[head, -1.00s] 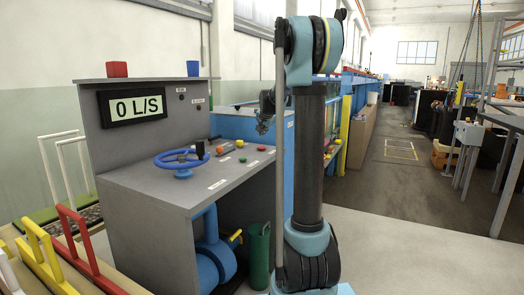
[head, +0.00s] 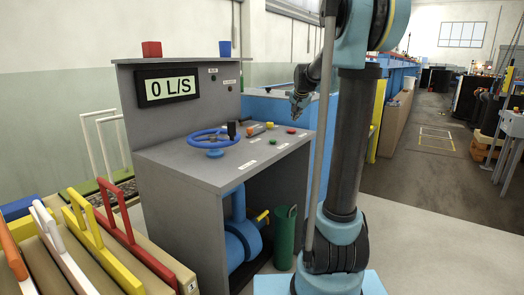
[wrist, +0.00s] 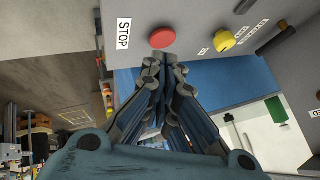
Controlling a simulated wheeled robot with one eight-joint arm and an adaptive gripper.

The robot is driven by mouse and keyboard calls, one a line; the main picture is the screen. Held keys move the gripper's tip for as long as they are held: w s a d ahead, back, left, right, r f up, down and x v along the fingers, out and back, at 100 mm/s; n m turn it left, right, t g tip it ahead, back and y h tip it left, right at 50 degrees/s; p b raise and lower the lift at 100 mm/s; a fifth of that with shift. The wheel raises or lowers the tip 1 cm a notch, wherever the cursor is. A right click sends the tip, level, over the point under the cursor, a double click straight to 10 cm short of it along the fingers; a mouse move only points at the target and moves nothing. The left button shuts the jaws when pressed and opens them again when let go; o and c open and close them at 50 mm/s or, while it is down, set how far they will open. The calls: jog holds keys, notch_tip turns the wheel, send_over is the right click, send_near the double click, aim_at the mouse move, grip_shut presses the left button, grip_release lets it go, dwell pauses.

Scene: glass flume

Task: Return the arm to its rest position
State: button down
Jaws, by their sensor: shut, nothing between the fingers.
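My gripper (head: 297,110) is shut and empty. In the head view it hangs in the air above the right end of the grey control desk (head: 190,165), left of my arm's column. In the wrist view my gripper (wrist: 163,62) points toward the desk panel, its fingers together just below the red STOP button (wrist: 162,38). I cannot tell whether it touches anything. My upper arm runs out of the top of the head view.
A green cylinder (head: 285,238) stands beside the desk. Colored-handled boards (head: 98,240) stand at the lower left. The floor aisle (head: 430,175) at right is open.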

jog(key=s+f+n+g, duration=0.2)
jog(key=s+f, duration=0.5)
jog(key=s, duration=0.9)
jog(key=s+f+n+g, duration=0.2)
jog(key=s+f, duration=0.6)
jog(key=s, duration=0.8)
jog(key=s+f+n+g, duration=0.2)
jog(key=s+f, duration=0.6)
jog(key=s, duration=0.8)
jog(key=shift+a+f+n, duration=0.25)
jog(key=shift+n, duration=0.75)
jog(key=shift+s, duration=0.1)
jog(key=shift+w+f, duration=0.2)
jog(key=shift+w, duration=0.25)
